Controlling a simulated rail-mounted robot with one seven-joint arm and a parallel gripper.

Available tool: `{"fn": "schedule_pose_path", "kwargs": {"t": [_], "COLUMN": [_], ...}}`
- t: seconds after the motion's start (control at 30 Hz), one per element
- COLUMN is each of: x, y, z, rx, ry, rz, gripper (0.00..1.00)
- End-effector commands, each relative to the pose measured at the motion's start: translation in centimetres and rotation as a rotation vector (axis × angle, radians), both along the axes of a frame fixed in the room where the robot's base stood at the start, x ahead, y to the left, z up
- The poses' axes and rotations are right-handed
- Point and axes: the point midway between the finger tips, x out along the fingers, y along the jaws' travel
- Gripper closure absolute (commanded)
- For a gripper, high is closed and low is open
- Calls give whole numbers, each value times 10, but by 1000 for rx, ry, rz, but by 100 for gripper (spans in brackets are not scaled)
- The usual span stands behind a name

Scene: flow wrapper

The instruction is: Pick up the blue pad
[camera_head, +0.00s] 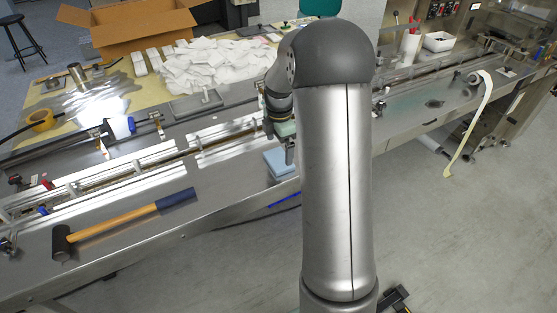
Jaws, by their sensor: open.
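The blue pad (280,162) is a light blue, flat, squarish block. It lies on the metal machine bed near its front edge, just left of my arm. My gripper (289,150) is over the right part of the pad, pointing down. Only a small dark part of the gripper shows, and my arm hides the rest. I cannot tell whether it touches the pad. The pad's right side is partly covered by the gripper and arm.
A mallet (120,222) with a wooden and blue handle lies on the bed at left. Guide rails (150,160) run along the bed. A cardboard box (130,28), a pile of white packets (215,62) and a tape roll (41,120) are behind. A white bin (438,42) stands at right.

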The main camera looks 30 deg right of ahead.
Motion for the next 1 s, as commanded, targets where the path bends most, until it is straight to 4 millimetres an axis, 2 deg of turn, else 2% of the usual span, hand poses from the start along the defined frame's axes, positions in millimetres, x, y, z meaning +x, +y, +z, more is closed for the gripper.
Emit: {"fn": "schedule_pose_path", "kwargs": {"t": [0.2, 0.3, 0.57, 0.7, 1.0], "x": [-1, -1, -1, -1, -1], "y": [3, 3, 2, 2, 2], "z": [-33, -43, -46, -46, -45], "rx": [2, 2, 1, 1, 1], "ry": [5, 3, 2, 2, 1], "rz": [0, 0, 0, 0, 0], "gripper": [0, 0, 0, 31, 32]}}
